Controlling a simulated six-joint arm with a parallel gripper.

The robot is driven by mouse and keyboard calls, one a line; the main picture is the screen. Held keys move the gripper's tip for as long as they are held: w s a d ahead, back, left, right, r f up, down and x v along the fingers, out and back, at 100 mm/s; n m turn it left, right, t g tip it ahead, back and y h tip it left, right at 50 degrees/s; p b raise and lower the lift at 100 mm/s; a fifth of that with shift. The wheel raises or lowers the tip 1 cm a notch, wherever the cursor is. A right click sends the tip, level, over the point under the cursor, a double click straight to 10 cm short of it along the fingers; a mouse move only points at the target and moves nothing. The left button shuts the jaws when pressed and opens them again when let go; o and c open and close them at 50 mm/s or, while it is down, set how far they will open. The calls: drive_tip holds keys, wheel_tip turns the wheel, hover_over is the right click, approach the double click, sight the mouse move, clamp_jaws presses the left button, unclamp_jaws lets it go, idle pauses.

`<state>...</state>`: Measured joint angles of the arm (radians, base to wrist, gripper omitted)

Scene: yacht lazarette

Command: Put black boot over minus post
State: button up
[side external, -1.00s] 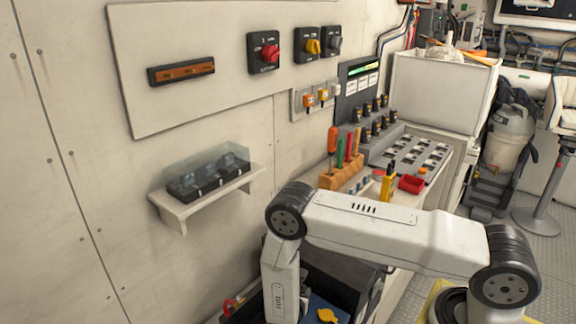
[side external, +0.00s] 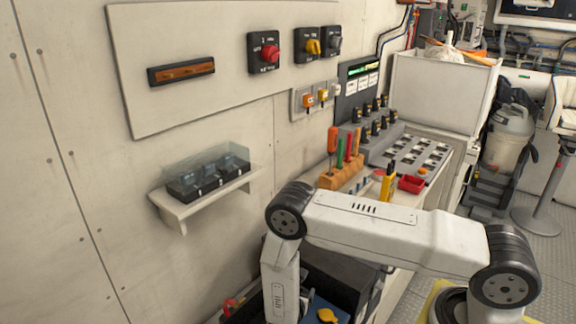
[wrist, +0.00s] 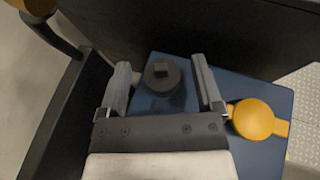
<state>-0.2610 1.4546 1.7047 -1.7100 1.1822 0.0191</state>
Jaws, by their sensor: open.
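In the wrist view, a round black piece with a small square raised top (wrist: 162,76), which looks like the black boot, sits on the blue battery top (wrist: 165,118). My gripper (wrist: 160,63) is open, with one finger on each side of this black piece and a gap showing at both sides. No minus post shows bare; I cannot tell whether it is under the black piece. Part of the blue battery (side external: 326,309) shows there.
A yellow-orange round cap with a tab (wrist: 255,119) lies just right of my right finger. A dark box wall (wrist: 62,115) runs along the left, and another dark wall stands beyond the battery. A wall shelf (side external: 205,198) is above at left.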

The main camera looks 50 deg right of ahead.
drive_tip(key=shift+r, duration=0.3)
drive_tip(key=shift+s+a+r, duration=0.1)
drive_tip(key=shift+a+r, duration=0.1)
drive_tip(key=shift+a, duration=0.1)
drive_tip(key=v, duration=1.1)
drive_tip(key=shift+a+r, duration=0.1)
drive_tip(key=shift+r, duration=0.05)
drive_tip(key=shift+r, duration=0.1)
drive_tip(key=s+d+r+m+g+y, duration=0.1)
drive_tip(key=s+d+r+m+y, duration=0.1)
drive_tip(key=r+m+y, duration=0.4)
drive_tip(key=s+d+r+m+g+y, duration=0.1)
drive_tip(key=s+r+m+y, duration=0.3)
drive_tip(key=r+m, duration=1.2)
drive_tip(key=shift+s+d+g+y, duration=0.4)
drive_tip(key=shift+d+y, duration=0.05)
drive_tip(key=shift+y, duration=0.85)
drive_tip(key=shift+r, duration=0.1)
